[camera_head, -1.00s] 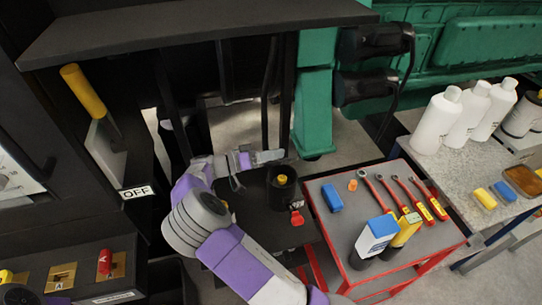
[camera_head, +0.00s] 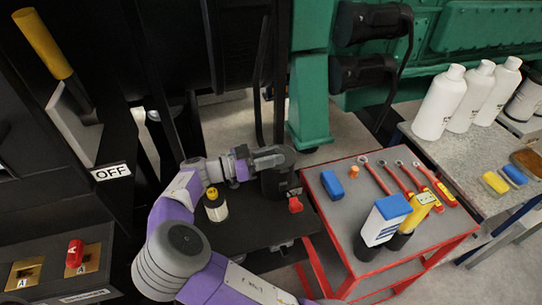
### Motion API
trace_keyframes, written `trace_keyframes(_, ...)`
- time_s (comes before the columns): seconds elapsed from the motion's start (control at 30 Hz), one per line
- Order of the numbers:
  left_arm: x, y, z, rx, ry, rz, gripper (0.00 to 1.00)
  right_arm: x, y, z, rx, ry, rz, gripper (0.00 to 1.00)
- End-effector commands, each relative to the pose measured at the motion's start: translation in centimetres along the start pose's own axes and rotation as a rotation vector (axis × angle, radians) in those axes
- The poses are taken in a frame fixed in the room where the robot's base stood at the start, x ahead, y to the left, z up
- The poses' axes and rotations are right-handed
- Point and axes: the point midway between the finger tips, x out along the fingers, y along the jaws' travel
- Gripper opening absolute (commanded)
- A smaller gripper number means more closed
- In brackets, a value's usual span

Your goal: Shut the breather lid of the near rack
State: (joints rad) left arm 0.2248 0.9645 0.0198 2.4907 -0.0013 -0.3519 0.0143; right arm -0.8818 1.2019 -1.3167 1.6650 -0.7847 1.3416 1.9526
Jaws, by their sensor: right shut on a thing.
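A black canister (camera_head: 273,186) with a red tap (camera_head: 295,204) stands on a dark shelf (camera_head: 240,235) left of the red cart. My right gripper (camera_head: 270,158) comes in from the left at the canister's top. It is shut on a dark part there, which looks like the breather lid. The gripper hides most of the top, so I cannot tell how far the lid is open. My left gripper is not in view.
A small bottle with a yellow cap (camera_head: 215,206) stands on the shelf beside my arm. The red cart (camera_head: 345,225) holds wrenches, a blue block and containers. White bottles (camera_head: 440,102) stand on the bench. A black panel with an OFF label (camera_head: 111,172) rises at left.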

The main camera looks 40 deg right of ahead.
Motion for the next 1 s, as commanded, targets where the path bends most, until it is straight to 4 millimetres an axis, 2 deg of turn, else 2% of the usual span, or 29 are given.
trace_keyframes(0.6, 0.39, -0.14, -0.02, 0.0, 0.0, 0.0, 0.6, -0.08, 0.21, 0.55, -0.008, -0.004, 0.003, 0.0)
trace_keyframes(0.63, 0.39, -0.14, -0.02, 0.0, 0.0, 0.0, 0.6, -0.08, 0.21, 0.55, -0.008, -0.004, 0.003, 0.3)
trace_keyframes(0.77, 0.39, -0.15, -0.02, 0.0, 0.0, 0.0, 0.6, -0.06, 0.19, 0.53, -0.007, -0.004, 0.002, 0.5)
trace_keyframes(0.8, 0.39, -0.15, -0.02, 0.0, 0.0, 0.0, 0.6, -0.06, 0.18, 0.52, -0.007, -0.003, 0.002, 0.54)
trace_keyframes(1.0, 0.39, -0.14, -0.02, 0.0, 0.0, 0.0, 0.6, -0.03, 0.16, 0.48, -0.006, -0.003, 0.002, 0.54)
